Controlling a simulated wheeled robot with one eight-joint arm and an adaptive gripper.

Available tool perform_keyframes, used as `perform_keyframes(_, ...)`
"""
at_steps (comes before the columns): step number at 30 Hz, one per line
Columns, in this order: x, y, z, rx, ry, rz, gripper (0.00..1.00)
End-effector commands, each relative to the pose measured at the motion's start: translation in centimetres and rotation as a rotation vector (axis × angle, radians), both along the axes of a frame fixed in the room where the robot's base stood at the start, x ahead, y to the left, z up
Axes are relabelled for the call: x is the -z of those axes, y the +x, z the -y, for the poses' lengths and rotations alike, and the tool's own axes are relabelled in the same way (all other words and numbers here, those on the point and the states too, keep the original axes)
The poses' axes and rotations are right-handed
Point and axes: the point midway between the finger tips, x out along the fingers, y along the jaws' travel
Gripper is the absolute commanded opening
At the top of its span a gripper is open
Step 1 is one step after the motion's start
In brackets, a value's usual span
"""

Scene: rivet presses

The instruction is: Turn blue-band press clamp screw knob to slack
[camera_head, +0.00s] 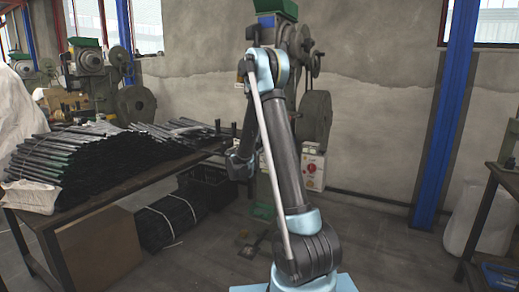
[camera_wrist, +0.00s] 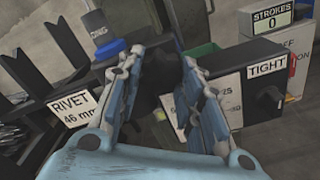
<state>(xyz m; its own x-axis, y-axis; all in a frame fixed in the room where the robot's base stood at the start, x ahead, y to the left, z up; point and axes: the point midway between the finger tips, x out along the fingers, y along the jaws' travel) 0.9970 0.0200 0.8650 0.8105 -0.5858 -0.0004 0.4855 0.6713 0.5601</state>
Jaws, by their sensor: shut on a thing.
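In the wrist view my gripper (camera_wrist: 160,60) has one finger on each side of a dark, shadowed shape, which I take to be the clamp screw knob (camera_wrist: 156,74). The fingers are closed on it, and they hide most of its outline. A grey cylinder with a blue band (camera_wrist: 112,50) stands just left of the fingertips. A dark box to the right bears a sign (camera_wrist: 266,68) reading TIGHT. In the head view a green-topped press (camera_head: 276,9) stands against the wall behind my arm, which hides much of it and the knob.
A RIVET 46 mm label (camera_wrist: 75,112) and dark racks lie left of my gripper. A STROKES counter (camera_wrist: 272,18) reads 0. In the head view, a table with a pile of dark rods (camera_head: 85,155) stands left, and a control box with a red button (camera_head: 312,170) stands right.

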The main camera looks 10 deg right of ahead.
Motion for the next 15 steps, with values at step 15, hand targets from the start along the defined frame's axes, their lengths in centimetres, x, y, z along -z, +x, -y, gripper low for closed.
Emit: perform_keyframes(15,0.15,-0.16,0.36,0.006,-0.153,-0.114,0.10)
